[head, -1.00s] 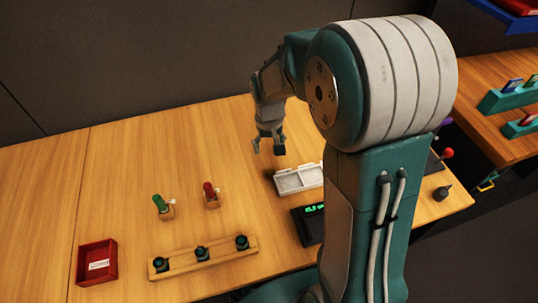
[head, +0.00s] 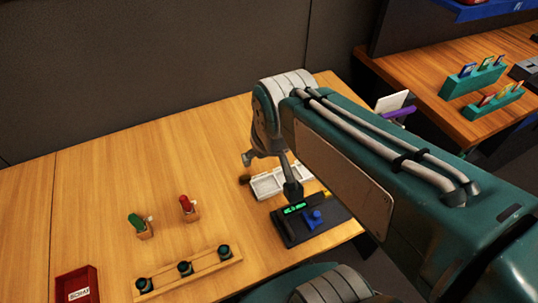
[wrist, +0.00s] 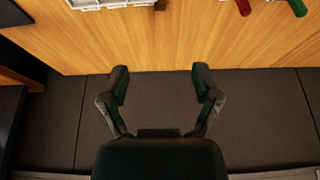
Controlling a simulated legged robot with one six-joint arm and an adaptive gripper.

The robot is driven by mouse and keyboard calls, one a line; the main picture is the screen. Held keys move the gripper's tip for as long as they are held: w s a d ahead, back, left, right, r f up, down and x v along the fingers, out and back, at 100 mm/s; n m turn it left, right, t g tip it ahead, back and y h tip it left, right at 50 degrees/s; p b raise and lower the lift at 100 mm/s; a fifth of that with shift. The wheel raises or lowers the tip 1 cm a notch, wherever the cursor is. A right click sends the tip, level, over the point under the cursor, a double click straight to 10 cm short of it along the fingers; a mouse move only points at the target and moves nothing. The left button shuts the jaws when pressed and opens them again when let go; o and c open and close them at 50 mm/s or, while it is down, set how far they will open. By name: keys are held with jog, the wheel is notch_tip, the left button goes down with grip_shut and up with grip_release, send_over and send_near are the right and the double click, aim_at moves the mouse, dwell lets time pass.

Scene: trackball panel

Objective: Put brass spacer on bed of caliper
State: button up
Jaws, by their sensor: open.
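A small dark brown piece (head: 244,180) lies at the left end of the white tray (head: 268,186); it also shows at the top edge of the wrist view (wrist: 160,5). It may be the brass spacer, but it is too small to be sure. The caliper seems to be the dark device (head: 328,227) with a green lit display and a blue part, right of the tray. My gripper (head: 269,173) is open and empty, over the table by the tray. In the wrist view my gripper (wrist: 160,72) has its fingers wide apart with nothing between them.
A green-topped (head: 138,224) and a red-topped piece (head: 187,206) stand in wooden blocks. A wooden rack (head: 205,272) with dark round pieces and a red box (head: 76,287) lie in front. The table's left part is clear. A dark wall stands behind.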

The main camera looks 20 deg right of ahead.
jog(key=shift+t, duration=0.6)
jog(key=s, duration=0.2)
jog(key=s+r, duration=0.1)
jog(key=s, duration=0.1)
jog(key=shift+s, duration=0.2)
jog(key=shift+c, duration=0.8)
jog(key=n+g, duration=0.6)
jog(key=n, duration=1.2)
send_over(243, 177)
jog(key=f, duration=2.2)
jog(key=shift+w+a+f, duration=0.1)
jog(key=shift+w+f, duration=0.15)
jog(key=shift+f, duration=0.15)
jog(key=f, duration=0.5)
jog(key=shift+s+f, duration=0.15)
jog(key=shift+s, duration=0.15)
